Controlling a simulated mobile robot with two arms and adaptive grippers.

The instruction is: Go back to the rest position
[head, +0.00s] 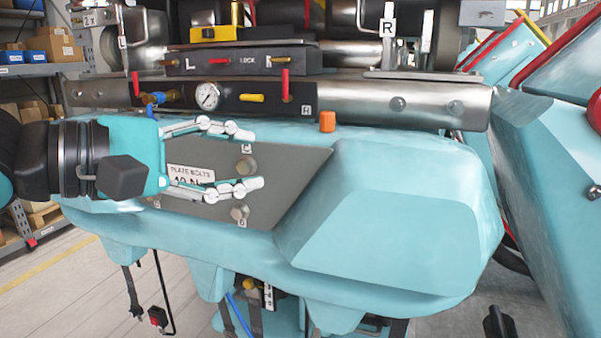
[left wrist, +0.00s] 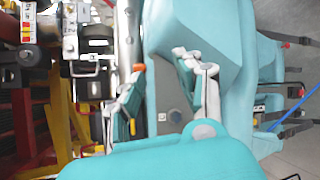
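My left gripper (head: 255,158) comes in from the left in the head view. Its two fingers are spread apart in front of a dark plate (head: 305,160) with a "PLATE BOLTS" label (head: 192,173). Two bolt heads, the upper one (head: 245,165) and the lower one (head: 239,212), show near its fingertips. I cannot tell whether the fingers touch them. In the left wrist view the left gripper (left wrist: 160,65) also shows with its fingers apart and nothing held between them. My right gripper is not clearly in view; a dark piece shows at the lower right of the head view.
An orange cap (head: 327,121) stands on the teal body (head: 400,215) behind the plate. A steel bar with a gauge (head: 207,96) and small levers runs along the back. Shelves with boxes (head: 50,45) stand at the left. Teal panels (head: 545,150) rise at the right.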

